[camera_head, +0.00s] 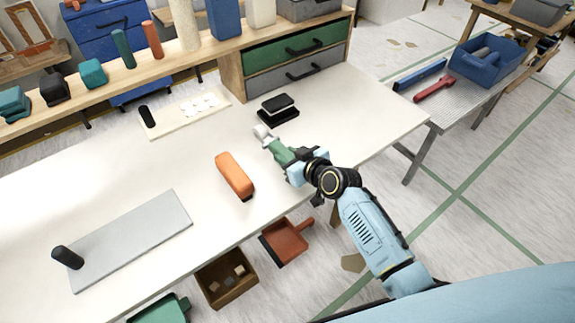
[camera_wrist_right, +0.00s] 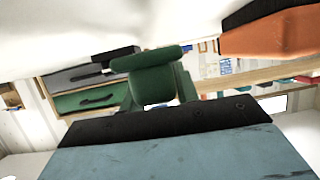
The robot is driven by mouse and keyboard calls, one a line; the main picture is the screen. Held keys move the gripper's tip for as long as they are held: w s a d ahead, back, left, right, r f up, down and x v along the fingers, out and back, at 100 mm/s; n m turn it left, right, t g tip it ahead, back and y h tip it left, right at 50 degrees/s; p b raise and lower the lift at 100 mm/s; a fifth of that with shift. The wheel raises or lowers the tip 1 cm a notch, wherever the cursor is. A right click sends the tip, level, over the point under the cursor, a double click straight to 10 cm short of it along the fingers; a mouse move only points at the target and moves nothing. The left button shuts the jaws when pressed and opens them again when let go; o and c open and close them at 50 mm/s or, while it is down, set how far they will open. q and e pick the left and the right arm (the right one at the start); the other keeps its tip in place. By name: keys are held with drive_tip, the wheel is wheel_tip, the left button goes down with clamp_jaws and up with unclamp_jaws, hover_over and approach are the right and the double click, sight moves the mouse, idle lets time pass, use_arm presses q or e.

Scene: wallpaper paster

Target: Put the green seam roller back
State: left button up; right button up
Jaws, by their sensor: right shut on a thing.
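The green seam roller (camera_head: 281,153) has a green handle and a pale roller head, which points to the upper left in the head view. My right gripper (camera_head: 297,165) is shut on its handle, over the right part of the white table (camera_head: 330,120). In the right wrist view the green handle (camera_wrist_right: 152,82) shows just past the gripper. Whether the roller head touches the table top is hard to tell. My left gripper is not in view.
An orange block-like tool (camera_head: 235,174) lies left of the roller. The table's right end is clear.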

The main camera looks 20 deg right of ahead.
wheel_tip(320, 180, down, 3)
drive_tip(key=shift+r+b, duration=0.1)
drive_tip(key=shift+b, duration=0.25)
drive_tip(key=shift+f, duration=0.25)
drive_tip(key=shift+r, duration=0.1)
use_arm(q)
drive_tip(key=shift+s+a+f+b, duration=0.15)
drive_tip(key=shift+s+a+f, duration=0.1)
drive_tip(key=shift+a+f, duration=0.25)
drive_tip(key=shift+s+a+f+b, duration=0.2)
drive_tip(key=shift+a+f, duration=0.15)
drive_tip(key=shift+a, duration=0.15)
use_arm(e)
drive_tip(key=shift+f, duration=0.4)
drive_tip(key=o, duration=1.1)
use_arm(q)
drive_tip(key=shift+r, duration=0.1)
use_arm(e)
drive_tip(key=shift+r, duration=0.1)
